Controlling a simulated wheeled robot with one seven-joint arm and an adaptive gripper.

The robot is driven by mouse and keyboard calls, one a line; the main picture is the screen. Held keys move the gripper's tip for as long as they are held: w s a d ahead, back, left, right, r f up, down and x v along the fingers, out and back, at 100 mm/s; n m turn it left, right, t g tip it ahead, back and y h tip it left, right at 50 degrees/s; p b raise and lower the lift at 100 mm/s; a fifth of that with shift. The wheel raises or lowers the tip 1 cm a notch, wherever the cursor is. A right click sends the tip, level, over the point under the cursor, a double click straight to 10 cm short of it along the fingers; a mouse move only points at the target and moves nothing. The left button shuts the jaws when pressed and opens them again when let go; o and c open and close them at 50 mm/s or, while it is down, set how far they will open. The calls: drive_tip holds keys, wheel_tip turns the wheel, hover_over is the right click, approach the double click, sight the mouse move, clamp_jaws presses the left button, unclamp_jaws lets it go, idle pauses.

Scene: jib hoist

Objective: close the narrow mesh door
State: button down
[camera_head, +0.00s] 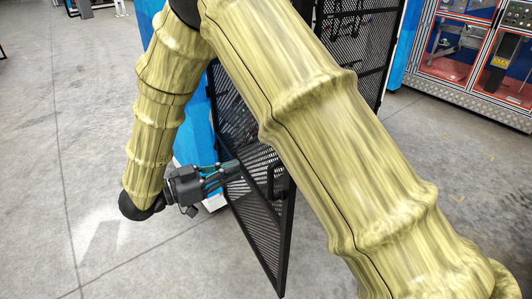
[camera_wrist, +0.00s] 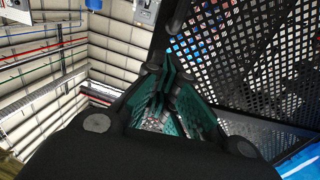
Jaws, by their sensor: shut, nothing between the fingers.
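The narrow mesh door (camera_head: 262,235), a black-framed perforated panel, stands swung open in the head view, its lower corner jutting toward me. My arm hides part of its upper area. My gripper (camera_head: 236,167) is shut and empty, with its fingertips at the left face of the door; I cannot tell whether they touch it. In the wrist view the teal-padded fingers of my gripper (camera_wrist: 172,92) are together, and black mesh (camera_wrist: 245,50) fills the right side.
A black mesh panel (camera_head: 358,45) stands behind the door, beside blue panels (camera_head: 196,125). A red-framed glazed cabinet (camera_head: 462,50) stands at the upper right. The grey floor (camera_head: 60,170) on the left is clear.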

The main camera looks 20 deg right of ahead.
drive_tip(key=w+d+p, duration=0.2)
drive_tip(key=d+p, duration=0.3)
drive_tip(key=d, duration=0.8)
drive_tip(key=shift+w+d, duration=0.15)
drive_tip(key=shift+d, duration=0.2)
